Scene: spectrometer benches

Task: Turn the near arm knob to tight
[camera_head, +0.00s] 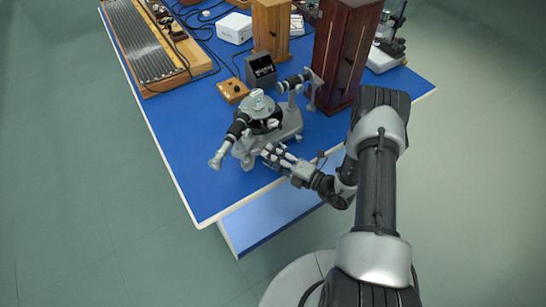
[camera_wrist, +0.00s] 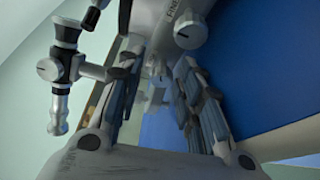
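The spectrometer (camera_head: 262,122) stands near the front edge of the blue bench, with a round table on top and a telescope arm (camera_head: 231,139) angled to the front left. My gripper (camera_head: 273,152) is low at its near side. In the wrist view my gripper (camera_wrist: 158,62) is open, with its fingers apart to left and right. A small grey knob (camera_wrist: 158,92) with a dark mark shows in the gap between them; I cannot tell whether either finger touches it. The near knob is too small to read in the head view.
A tall dark-red wooden cabinet (camera_head: 340,55) stands close to the right of the spectrometer. A small dark box (camera_head: 261,70) and a wooden switch block (camera_head: 233,91) are behind it. The bench (camera_head: 190,150) is clear at the front left.

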